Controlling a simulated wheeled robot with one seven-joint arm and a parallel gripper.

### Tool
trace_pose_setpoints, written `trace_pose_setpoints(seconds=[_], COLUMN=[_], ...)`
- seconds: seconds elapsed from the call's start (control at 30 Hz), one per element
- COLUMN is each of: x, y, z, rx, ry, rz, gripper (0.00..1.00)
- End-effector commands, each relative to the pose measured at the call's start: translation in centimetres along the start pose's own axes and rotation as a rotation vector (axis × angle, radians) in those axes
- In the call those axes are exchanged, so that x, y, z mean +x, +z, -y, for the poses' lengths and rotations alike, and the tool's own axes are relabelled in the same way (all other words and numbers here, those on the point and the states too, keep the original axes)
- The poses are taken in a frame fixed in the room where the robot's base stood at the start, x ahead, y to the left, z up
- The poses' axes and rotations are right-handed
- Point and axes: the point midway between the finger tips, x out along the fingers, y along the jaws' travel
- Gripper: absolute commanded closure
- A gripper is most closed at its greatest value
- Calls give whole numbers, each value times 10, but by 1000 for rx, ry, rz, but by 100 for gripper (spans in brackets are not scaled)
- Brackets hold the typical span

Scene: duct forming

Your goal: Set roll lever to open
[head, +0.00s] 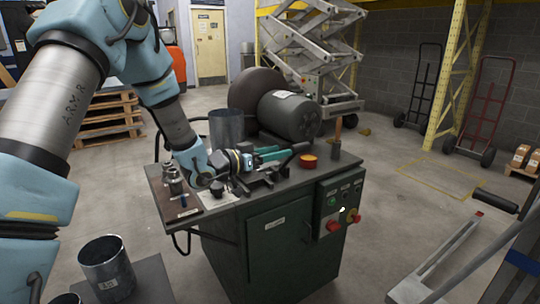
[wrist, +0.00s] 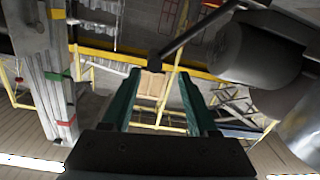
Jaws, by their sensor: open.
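My gripper (head: 278,154) is over the top of the green machine cabinet (head: 275,237), its teal fingers pointing right in the head view. In the wrist view the fingers of my gripper (wrist: 159,75) are apart. A black lever (head: 297,148) rises at a slant beside the fingertips. In the wrist view a black rod with a blocky end, which looks like this lever (wrist: 185,37), reaches to the gap between the fingertips. I cannot tell whether it touches either finger. No label for the roll lever is readable, and the lever's base is partly hidden by my gripper.
A dark motor (head: 290,115) and a metal bucket (head: 227,128) stand behind my gripper. An orange-topped round item (head: 309,161) and a wooden-handled tool (head: 337,132) are to its right. Small metal fittings (head: 175,180) stand on the left. A control panel (head: 340,205) is on the front.

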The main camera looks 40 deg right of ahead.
Motion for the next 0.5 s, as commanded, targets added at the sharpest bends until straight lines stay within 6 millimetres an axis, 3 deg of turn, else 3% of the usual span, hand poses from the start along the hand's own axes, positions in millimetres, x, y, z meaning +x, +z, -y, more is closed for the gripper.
trace_pose_setpoints(seconds=[0.1, 0.27, 0.5], x=[10, 26, 70], y=[4, 1, -2], z=[-14, -17, -20], rx=[-9, -9, -9], ry=[59, 66, 65], rz=[-38, -43, -42], gripper=[41, 41, 41])
